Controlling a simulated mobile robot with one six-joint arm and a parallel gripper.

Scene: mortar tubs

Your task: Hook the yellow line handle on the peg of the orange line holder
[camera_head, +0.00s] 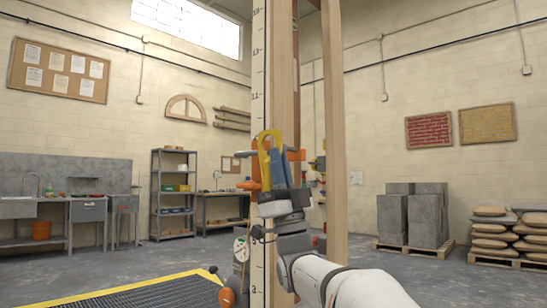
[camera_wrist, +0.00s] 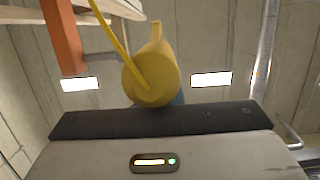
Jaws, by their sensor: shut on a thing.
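The yellow line handle (camera_head: 264,150) is held upright by my gripper (camera_head: 279,168), in front of the tall wooden post. In the wrist view the handle (camera_wrist: 150,80) appears end-on as a yellow cylinder above my gripper's dark palm, with a yellow strip rising to the upper left. The blue part of my gripper is beside the handle. Orange parts, apparently of the line holder (camera_head: 296,155), show behind my gripper at the post. An orange bar (camera_wrist: 62,38) also shows at the wrist view's upper left.
A measuring staff (camera_head: 258,80) and wooden posts (camera_head: 335,120) stand close around my gripper. A yellow-edged grate (camera_head: 150,290) lies at the lower left. Shelving (camera_head: 174,190), grey blocks (camera_head: 412,215) and stacked sacks (camera_head: 490,235) are farther back.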

